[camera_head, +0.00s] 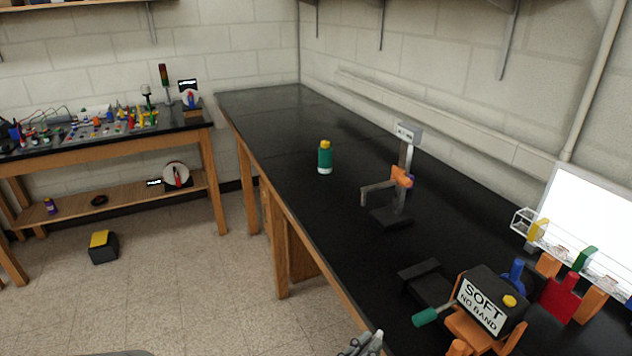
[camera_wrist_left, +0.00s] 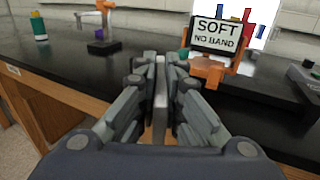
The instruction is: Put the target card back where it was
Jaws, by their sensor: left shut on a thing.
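My left gripper (camera_head: 364,344) shows at the bottom edge of the head view, in front of the bench's front edge. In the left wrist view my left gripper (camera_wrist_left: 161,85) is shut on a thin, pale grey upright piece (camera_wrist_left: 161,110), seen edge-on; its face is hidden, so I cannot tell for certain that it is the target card. A white card reading "SOFT NO BAND" (camera_head: 481,306) is on the front of a black box in an orange stand, and it also shows in the left wrist view (camera_wrist_left: 214,34). My right gripper is not in view.
The black bench (camera_head: 290,150) has a green bottle with a yellow cap (camera_head: 325,158) and a post with an orange clamp (camera_head: 402,178). A dark block (camera_head: 425,285) and a green handle (camera_head: 425,318) lie beside the stand. Coloured tools and a bright panel (camera_head: 590,230) are at right.

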